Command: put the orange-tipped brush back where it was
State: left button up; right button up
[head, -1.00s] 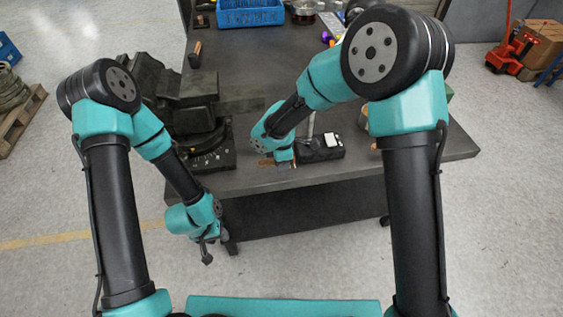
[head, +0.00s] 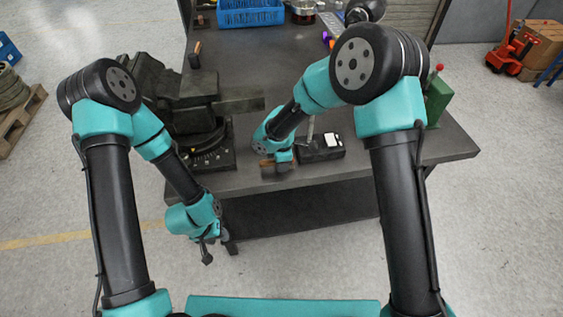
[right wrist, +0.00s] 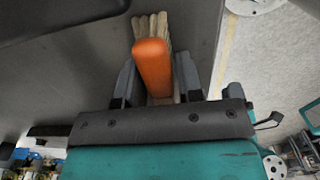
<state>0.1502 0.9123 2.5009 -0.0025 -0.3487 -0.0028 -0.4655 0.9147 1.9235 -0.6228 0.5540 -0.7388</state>
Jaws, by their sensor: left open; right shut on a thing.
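The orange-tipped brush (right wrist: 153,68) is between the fingers of my right gripper (right wrist: 159,80) in the right wrist view. Its orange end faces the camera, and tan strands show beyond it. My right gripper is shut on it. In the head view my right gripper (head: 278,168) is low at the workbench's front edge, and the brush there is only a small brown patch, mostly hidden. I cannot tell whether the brush touches the bench. My left gripper (head: 207,255) is open and empty, hanging in front of the bench over the floor.
The dark workbench (head: 250,60) carries a big vise (head: 200,100) left of my right gripper. A black box with a white label (head: 320,147) stands close to its right. A blue crate (head: 250,12) is at the back, a green object (head: 437,98) at the right. The bench's middle is clear.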

jog(key=shift+f, duration=0.1)
jog(key=o, duration=0.8)
notch_tip(320, 180, up, 12)
jog(key=shift+r, duration=0.15)
dwell(0.3)
dwell(0.4)
